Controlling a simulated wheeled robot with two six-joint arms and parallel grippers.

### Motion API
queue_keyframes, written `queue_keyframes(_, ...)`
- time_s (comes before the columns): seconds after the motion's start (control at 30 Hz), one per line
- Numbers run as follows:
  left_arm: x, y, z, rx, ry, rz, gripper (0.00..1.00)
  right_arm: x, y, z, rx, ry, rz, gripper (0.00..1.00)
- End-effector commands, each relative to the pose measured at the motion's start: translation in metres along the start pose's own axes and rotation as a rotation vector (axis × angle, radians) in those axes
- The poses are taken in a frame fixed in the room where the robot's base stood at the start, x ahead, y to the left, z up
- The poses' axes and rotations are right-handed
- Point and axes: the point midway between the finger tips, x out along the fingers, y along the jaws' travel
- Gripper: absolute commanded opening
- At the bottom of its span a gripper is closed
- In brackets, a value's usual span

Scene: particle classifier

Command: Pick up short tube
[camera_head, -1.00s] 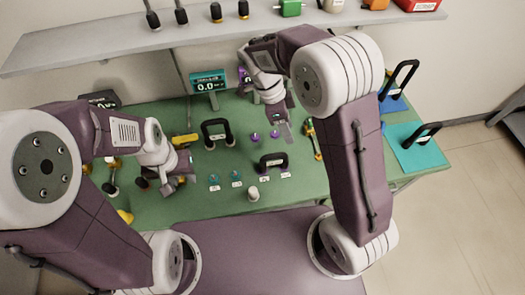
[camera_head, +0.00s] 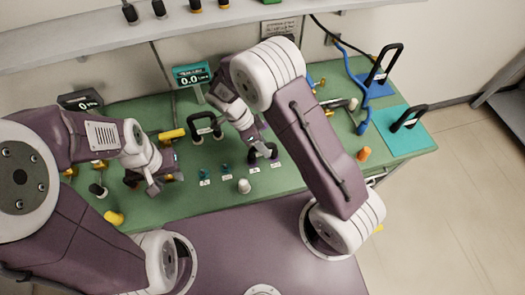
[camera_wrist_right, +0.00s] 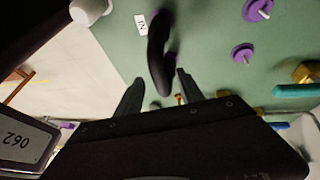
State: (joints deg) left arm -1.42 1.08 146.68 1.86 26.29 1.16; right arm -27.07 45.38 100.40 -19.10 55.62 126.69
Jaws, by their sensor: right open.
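The short tube is a small black arched tube (camera_head: 273,153) near the front middle of the green table, partly hidden by my right gripper (camera_head: 257,145). In the right wrist view the black tube (camera_wrist_right: 158,55) lies ahead of and partly between the two fingers of my right gripper (camera_wrist_right: 158,80). The right gripper is open; the fingers stand apart on either side of it, and I cannot tell whether they touch it. My left gripper (camera_head: 145,183) hangs over the table's left part; its jaw opening is unclear.
A larger black arched tube (camera_head: 205,126) stands just left of my right gripper. White labels and teal pieces (camera_head: 205,173) and a white knob (camera_head: 244,186) are near the front edge. Purple discs (camera_wrist_right: 257,9) lie beside the tube. A teal mat (camera_head: 385,125) is at right.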

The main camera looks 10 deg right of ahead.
Motion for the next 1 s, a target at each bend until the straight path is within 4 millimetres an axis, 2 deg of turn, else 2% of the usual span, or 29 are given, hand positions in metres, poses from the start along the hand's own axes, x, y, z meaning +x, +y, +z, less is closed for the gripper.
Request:
queue_keyframes(0.13, -0.002, 0.000, 0.000, 0.000, 0.000, 0.000, 0.36, 0.015, 0.000, -0.001, 0.000, 0.000, 0.001, 0.45)
queue_keyframes(0.33, -0.001, 0.000, 0.000, 0.000, 0.000, 0.000, 0.36, 0.016, 0.000, 0.000, 0.000, -0.001, -0.001, 0.45)
queue_keyframes(0.5, -0.001, 0.000, 0.000, 0.000, 0.000, 0.000, 0.36, 0.016, 0.000, 0.000, 0.000, -0.001, -0.002, 0.00)
queue_keyframes(0.83, -0.001, 0.000, 0.000, 0.000, 0.000, 0.000, 0.36, 0.014, 0.000, -0.001, 0.000, -0.001, -0.002, 0.00)
queue_keyframes(1.0, 0.001, 0.000, 0.000, 0.000, 0.000, 0.000, 0.36, 0.000, 0.002, -0.006, 0.002, -0.002, -0.005, 0.00)
